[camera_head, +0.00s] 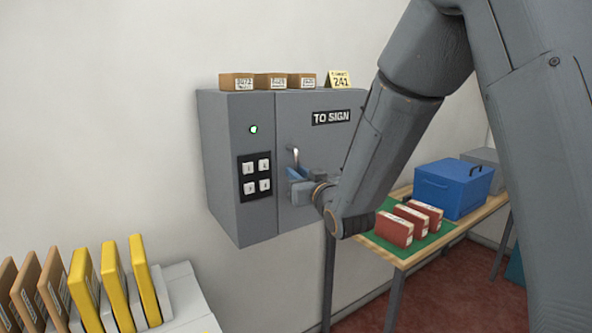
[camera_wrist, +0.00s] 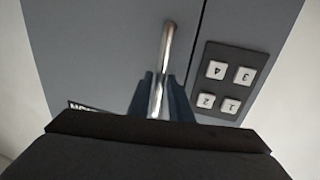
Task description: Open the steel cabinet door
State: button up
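The grey steel cabinet (camera_head: 237,205) hangs on the wall, and its door (camera_head: 312,145) with a "TO SIGN" label looks shut, flush with the front. A bright upright bar handle (camera_head: 296,156) sits near the door's left edge. My gripper (camera_head: 296,174) is at the lower part of this handle. In the wrist view the handle (camera_wrist: 167,45) runs down between the two dark blue fingers of my gripper (camera_wrist: 160,95), which sit close on both sides of it. The gripper looks shut on the handle; the contact itself is partly hidden.
A keypad (camera_head: 255,176) and a green light (camera_head: 253,129) are left of the door. Small boxes (camera_head: 270,81) and a "241" card (camera_head: 339,79) stand on top. A table with red packets (camera_head: 394,229) and a blue box (camera_head: 452,188) is at right. Yellow folders (camera_head: 115,285) stand lower left.

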jog(key=shift+w+a, duration=0.15)
jog(key=shift+w, duration=0.3)
jog(key=shift+c, duration=0.2)
grip_shut()
jog(key=shift+s, duration=0.1)
